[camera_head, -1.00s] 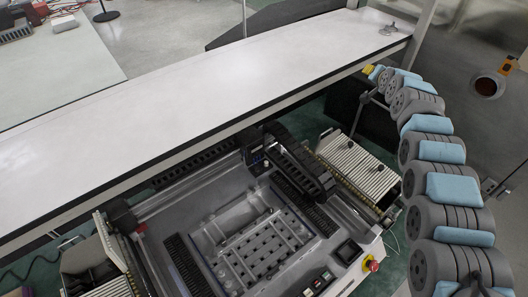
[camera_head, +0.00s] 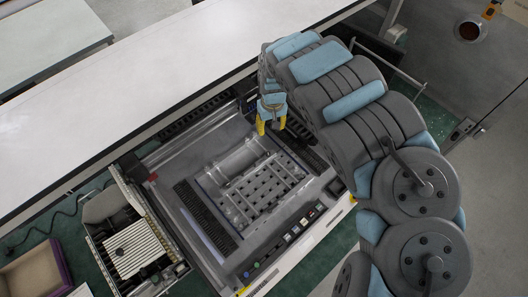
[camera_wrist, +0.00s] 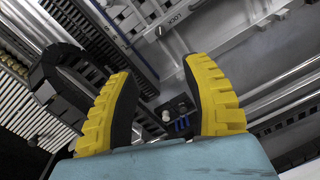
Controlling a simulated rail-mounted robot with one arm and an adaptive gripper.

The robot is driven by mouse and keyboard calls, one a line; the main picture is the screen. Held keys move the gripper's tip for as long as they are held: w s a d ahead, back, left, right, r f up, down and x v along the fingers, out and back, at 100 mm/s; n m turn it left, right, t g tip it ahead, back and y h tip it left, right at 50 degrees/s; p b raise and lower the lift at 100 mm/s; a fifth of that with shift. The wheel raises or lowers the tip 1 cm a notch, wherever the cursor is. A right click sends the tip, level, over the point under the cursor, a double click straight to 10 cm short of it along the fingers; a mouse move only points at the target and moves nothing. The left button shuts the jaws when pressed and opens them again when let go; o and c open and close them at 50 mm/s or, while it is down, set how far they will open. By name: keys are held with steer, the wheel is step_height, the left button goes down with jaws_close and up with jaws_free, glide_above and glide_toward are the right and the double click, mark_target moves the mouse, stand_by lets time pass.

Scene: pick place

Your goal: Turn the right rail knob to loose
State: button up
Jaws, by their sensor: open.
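My gripper (camera_head: 271,124) has two yellow ridged fingers. They are spread apart over the back edge of the grey machine (camera_head: 178,160), with nothing between them in the head view. In the wrist view my gripper (camera_wrist: 165,100) frames a dark block with a small pale round knob (camera_wrist: 166,116) and blue parts, beyond the fingertips. A metal part marked LOCK (camera_wrist: 178,18) lies further up, with a small round piece (camera_wrist: 159,31) beside it. I cannot tell which of these is the right rail knob.
A black cable chain (camera_wrist: 68,85) curves close to the left finger. A perforated plate (camera_head: 262,190) sits in the machine. A long white bench (camera_head: 150,85) runs behind it. A ribbed tray (camera_head: 135,248) stands at the left.

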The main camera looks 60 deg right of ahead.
steer(key=b, duration=0.5)
glide_toward(268, 153)
steer(key=shift+a+f, duration=0.15)
steer(key=shift+f, duration=4.65)
jaws_close()
